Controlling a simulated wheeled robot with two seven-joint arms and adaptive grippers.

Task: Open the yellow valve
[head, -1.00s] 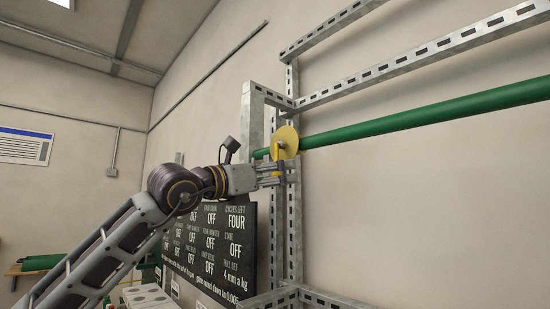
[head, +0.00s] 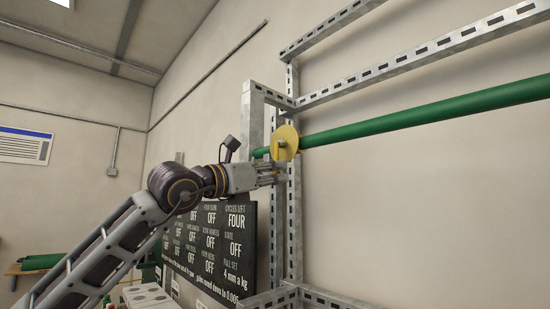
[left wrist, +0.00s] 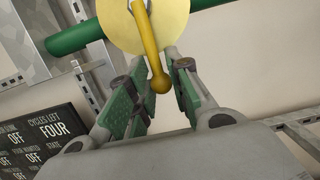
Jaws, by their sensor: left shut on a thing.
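The yellow valve has a round disc (head: 290,137) on the green pipe (head: 420,111), beside a metal upright. In the left wrist view its yellow lever (left wrist: 149,42) hangs down from the disc, slightly tilted, with a rounded end. My left gripper (head: 276,172) is below the disc and shut on the lever, with one green-padded finger on each side of it. My right gripper is not in view.
A perforated metal frame (head: 293,220) stands around the valve and carries the pipe along the wall. A dark display board (head: 236,262) with white text is below and behind my left gripper. White boxes (head: 146,297) are low at the left.

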